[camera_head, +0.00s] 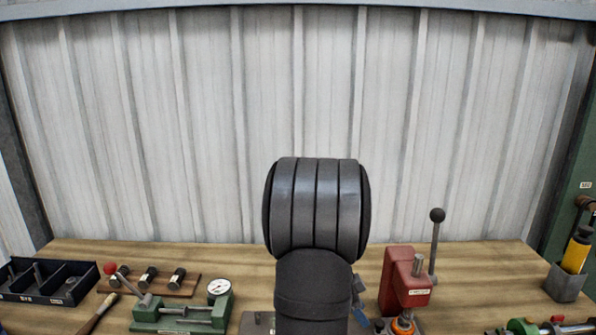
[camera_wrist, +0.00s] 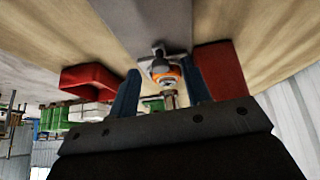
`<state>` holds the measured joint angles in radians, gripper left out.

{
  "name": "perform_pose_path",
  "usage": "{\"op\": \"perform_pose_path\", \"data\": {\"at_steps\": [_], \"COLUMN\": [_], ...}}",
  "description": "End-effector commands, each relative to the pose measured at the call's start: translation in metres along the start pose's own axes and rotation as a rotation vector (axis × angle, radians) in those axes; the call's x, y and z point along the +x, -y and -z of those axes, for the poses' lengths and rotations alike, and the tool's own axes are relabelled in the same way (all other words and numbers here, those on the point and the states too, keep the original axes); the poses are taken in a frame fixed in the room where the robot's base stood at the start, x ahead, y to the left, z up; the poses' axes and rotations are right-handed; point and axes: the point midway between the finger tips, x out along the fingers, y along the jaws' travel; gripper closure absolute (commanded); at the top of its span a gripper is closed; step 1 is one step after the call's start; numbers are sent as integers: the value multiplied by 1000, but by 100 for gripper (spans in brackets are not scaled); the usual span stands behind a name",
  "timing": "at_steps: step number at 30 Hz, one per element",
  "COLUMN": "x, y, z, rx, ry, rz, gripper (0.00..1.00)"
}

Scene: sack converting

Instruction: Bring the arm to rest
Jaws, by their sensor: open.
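My gripper (camera_wrist: 160,92) shows in the wrist view as a dark bar with two blue fingers standing apart. Its jaws are open. An orange and metal piece (camera_wrist: 165,72) appears between the fingers in the picture; I see no finger closed on it. In the head view my dark arm stands upright in the middle and hides most of the gripper. Only small blue parts of the gripper (camera_head: 358,301) show at the arm's right side, left of the red press (camera_head: 399,282).
The wooden bench (camera_head: 245,261) carries a dark divided tray (camera_head: 85,289), a green vise-like fixture (camera_head: 208,318), a dial gauge (camera_head: 218,287) and a rack of dark cylinders (camera_head: 182,292). The press's upright lever (camera_head: 435,245) rises right of my arm. A grey holder (camera_head: 565,283) stands far right.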

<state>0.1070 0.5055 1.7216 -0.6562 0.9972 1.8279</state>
Motion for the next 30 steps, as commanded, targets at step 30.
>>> {"op": "perform_pose_path", "data": {"at_steps": [30], "x": [73], "y": [-5], "z": [21], "rx": [30], "ry": [137], "rz": [33], "gripper": [56]}}
